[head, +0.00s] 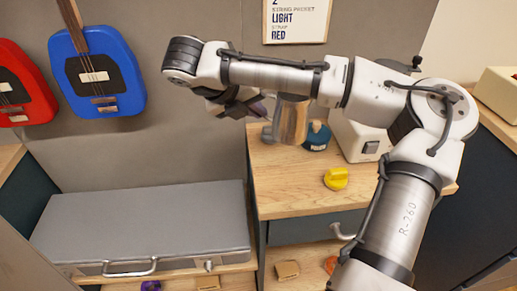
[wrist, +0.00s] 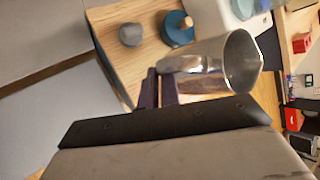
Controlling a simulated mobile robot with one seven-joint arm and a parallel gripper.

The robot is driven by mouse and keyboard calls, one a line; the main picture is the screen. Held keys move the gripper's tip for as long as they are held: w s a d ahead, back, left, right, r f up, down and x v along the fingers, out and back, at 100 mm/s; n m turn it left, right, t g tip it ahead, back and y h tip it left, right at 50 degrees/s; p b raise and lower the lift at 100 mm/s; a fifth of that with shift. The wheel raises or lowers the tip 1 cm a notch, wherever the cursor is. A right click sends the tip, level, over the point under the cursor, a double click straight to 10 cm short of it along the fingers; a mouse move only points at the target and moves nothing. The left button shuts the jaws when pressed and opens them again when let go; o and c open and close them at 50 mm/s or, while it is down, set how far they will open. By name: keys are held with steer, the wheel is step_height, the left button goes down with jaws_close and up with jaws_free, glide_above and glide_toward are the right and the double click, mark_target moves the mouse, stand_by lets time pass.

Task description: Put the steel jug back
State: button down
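The steel jug (head: 291,120) is shiny and mirrors the wood around it. It is in the air above the wooden cabinet top, in front of the grey wall. In the wrist view the jug (wrist: 215,62) lies across the picture with its round open mouth to the right. My gripper (head: 256,107) comes in from the left of the jug in the head view. Its dark fingers (wrist: 159,78) are close together at the jug's side, seemingly on its handle; the exact contact is partly hidden.
The wooden cabinet top (head: 285,187) bears a blue round thing (head: 317,138), a small grey thing (wrist: 131,35), a yellow thing (head: 336,178) and a white box (head: 362,141). A grey case (head: 150,222) lies left and lower. Blue (head: 120,75) and red (head: 20,85) guitars hang on the wall.

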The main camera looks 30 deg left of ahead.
step_height(320, 180, down, 11)
steer(key=shift+r, duration=0.1)
stand_by(0.4)
steer(key=c, duration=1.6)
jaws_free()
steer(key=v, duration=1.2)
steer(key=shift+a, duration=0.1)
